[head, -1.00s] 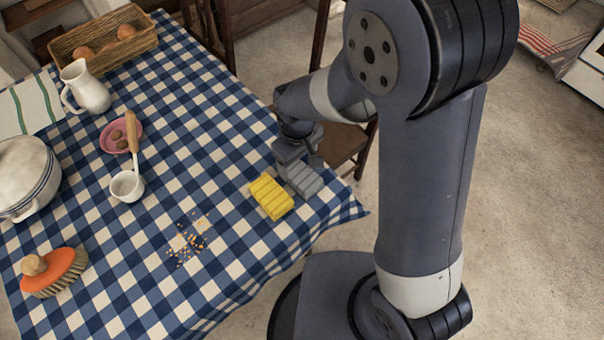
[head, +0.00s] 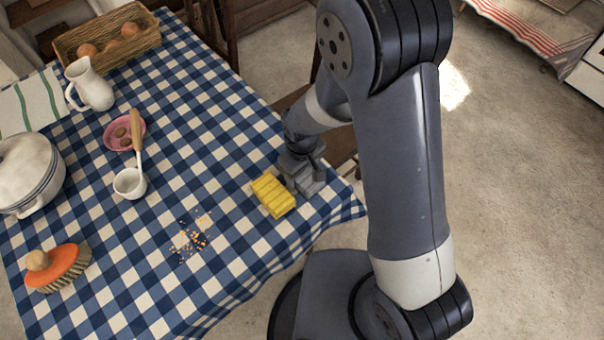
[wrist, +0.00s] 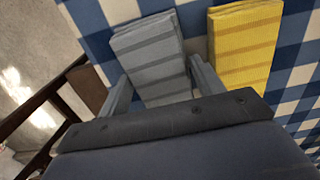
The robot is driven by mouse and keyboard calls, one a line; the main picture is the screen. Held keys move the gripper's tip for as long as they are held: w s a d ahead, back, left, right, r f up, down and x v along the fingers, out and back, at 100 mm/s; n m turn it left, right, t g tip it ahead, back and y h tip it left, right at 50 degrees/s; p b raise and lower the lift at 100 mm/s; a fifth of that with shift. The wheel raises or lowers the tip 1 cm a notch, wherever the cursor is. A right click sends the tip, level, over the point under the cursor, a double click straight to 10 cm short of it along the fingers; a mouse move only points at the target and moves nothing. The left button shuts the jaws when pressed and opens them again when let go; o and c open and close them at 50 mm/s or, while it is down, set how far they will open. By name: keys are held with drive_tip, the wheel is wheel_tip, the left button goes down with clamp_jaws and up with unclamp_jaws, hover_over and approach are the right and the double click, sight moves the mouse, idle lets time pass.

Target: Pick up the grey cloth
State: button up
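The grey cloth (wrist: 150,52) is folded with darker stripes and lies on the checked tablecloth near the table's right corner. In the head view the grey cloth (head: 308,184) is partly hidden by my gripper (head: 296,166). In the wrist view my gripper (wrist: 160,88) is open, with one finger on each side of the near end of the cloth. The fingers look apart from it. I cannot tell how high they are above the table. A folded yellow cloth (head: 273,196) lies just left of the grey one.
Crumbs (head: 190,238) lie on the table (head: 150,290). A scrub brush (head: 58,268), a white pot (head: 28,172), a ladle (head: 130,182), a pink dish (head: 118,136), a jug (head: 92,86) and a basket (head: 108,40) stand further left. A wooden chair (wrist: 62,100) is close beside the table.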

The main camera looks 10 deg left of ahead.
sight(302, 173)
drive_tip(key=c, duration=0.5)
wheel_tip(302, 173, up, 10)
drive_tip(key=shift+r, duration=0.1)
idle(0.4)
